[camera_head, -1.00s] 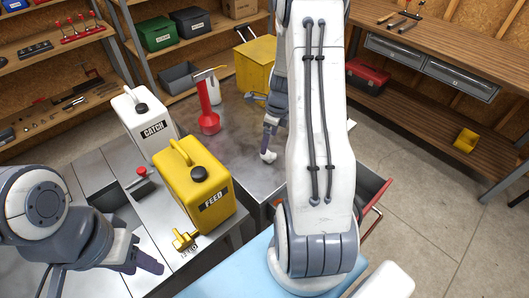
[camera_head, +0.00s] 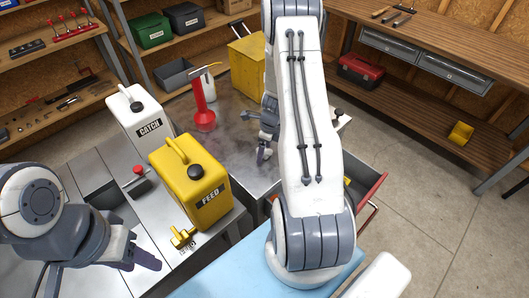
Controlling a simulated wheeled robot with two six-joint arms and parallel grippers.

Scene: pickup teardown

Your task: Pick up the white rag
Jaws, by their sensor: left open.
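I cannot pick out the white rag with certainty; a small pale patch (camera_head: 343,119) shows at the bench's right edge, partly behind my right arm, too small to identify. My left gripper (camera_head: 146,260) is open at the lower left, in front of the yellow FEED can (camera_head: 203,200) and apart from it. My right gripper (camera_head: 265,142) is partly hidden behind my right arm, low over the grey metal bench. Its jaw state and any hold are unclear.
A white CATCH can (camera_head: 137,118) stands behind the FEED can. A red funnel-like bottle (camera_head: 203,108) and yellow box (camera_head: 248,68) stand farther back. An open drawer with a red front (camera_head: 369,196) lies right of my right arm. The floor at right is clear.

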